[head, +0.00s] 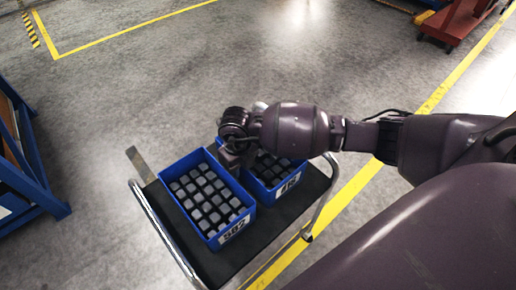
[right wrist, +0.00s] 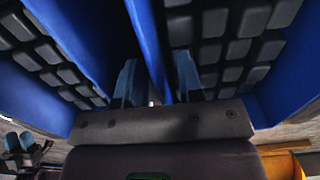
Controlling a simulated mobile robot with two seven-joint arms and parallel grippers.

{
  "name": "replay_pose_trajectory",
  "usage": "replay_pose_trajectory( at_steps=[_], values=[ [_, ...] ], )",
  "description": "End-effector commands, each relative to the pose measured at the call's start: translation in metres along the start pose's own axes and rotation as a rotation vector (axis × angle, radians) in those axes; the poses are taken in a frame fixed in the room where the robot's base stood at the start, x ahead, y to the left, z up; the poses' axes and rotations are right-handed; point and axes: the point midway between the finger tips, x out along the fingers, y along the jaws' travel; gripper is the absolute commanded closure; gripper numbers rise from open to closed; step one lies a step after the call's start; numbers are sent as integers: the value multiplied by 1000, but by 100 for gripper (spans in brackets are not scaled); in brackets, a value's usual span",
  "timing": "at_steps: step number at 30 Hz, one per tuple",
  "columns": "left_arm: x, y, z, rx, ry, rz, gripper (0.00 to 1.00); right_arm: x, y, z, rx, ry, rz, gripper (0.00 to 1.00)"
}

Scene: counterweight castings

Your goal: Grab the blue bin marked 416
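Two blue bins stand side by side on a dark cart top in the head view. The near-left bin (head: 226,232) has a label that seems to read 582. The other bin (head: 268,194), to its right, has a label partly unreadable at this angle. My right gripper (head: 236,157) is low at the far ends of the bins, where they adjoin. In the right wrist view, its two fingers (right wrist: 158,82) stand apart on either side of a blue bin wall (right wrist: 149,45), with gaps showing. What looks like my left gripper (right wrist: 20,142) shows small at lower left there.
Both bins hold several grey block-like castings. The cart (head: 217,266) has metal rail handles at both ends. A blue rack (head: 38,190) stands at left, a red cart (head: 455,22) at far upper right. Yellow lines mark the open grey floor.

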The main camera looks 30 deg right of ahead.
Motion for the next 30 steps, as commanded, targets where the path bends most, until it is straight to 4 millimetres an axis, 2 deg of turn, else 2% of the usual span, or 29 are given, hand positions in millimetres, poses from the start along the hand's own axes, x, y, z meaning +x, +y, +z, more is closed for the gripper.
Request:
replay_pose_trajectory(
  at_steps=[3,10,18,30],
  values=[
    [-1,0,-3,1,6,0,57,-3,0,1,0,-3,0,66],
    [-1,0,-1,1,2,0,57,-2,0,1,0,-2,0,100],
    [0,0,5,0,-13,1,57,-2,0,0,0,-2,0,100],
    [0,1,3,0,-10,1,57,-2,0,0,0,0,-1,100]
  ],
)
